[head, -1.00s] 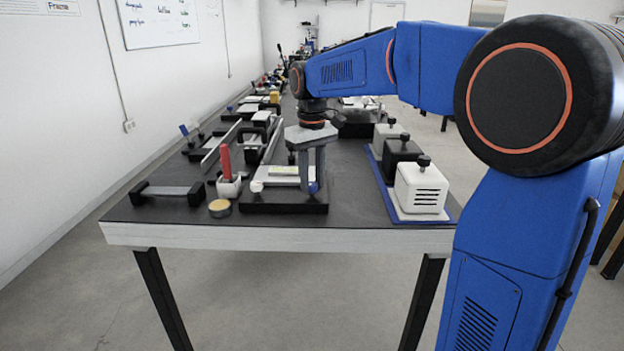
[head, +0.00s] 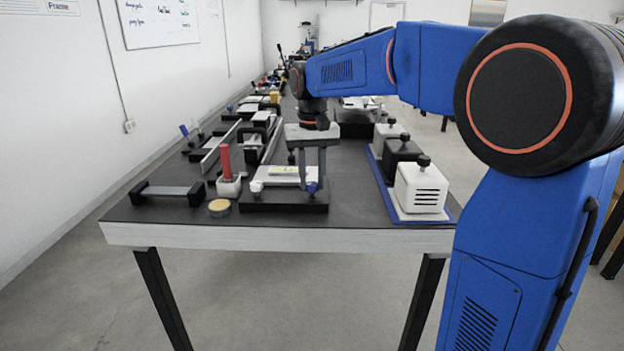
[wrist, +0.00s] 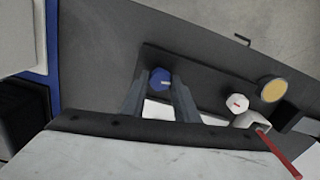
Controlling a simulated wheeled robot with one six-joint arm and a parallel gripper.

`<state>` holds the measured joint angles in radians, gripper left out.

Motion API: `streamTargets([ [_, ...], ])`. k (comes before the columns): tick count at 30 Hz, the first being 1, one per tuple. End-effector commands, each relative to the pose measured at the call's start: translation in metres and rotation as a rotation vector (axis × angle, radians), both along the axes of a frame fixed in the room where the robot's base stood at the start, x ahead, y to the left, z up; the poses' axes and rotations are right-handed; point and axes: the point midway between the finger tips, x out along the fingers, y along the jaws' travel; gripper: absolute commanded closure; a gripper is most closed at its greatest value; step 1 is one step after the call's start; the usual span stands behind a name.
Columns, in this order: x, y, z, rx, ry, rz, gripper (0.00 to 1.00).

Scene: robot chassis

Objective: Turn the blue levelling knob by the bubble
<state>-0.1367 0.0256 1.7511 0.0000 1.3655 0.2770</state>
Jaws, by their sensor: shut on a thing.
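The blue levelling knob (head: 312,187) stands at the front right of a black base plate (head: 270,206). A white knob (head: 257,186) is at its front left. A pale block with a greenish strip (head: 288,171), likely the bubble level, lies behind them. My gripper (head: 312,180) points straight down over the blue knob and is shut on it, one finger on each side. In the wrist view the blue knob (wrist: 160,79), with a pale mark on top, sits between the fingertips; the white knob (wrist: 236,103) is to the right, clear of the fingers.
A red-handled tool in a white holder (head: 228,186) and a yellow disc (head: 220,208) stand to the left. A blue tray (head: 440,218) with white, black and grey boxes is to the right. Dark bench top lies free between plate and tray.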

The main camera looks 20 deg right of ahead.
Motion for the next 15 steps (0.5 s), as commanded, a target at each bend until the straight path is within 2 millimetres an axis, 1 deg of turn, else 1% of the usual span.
streamTargets([
  [8, 0.0007, -0.0001, 0.0011, 0.001, -0.003, 0.0, 0.95],
  [9, 0.0007, -0.0001, 0.0012, 0.001, -0.003, 0.0, 0.68],
  [11, 0.0006, -0.0001, 0.0011, 0.001, -0.003, 0.0, 0.54],
  [15, 0.0004, -0.0001, 0.0007, 0.0, -0.002, 0.0, 0.54],
])
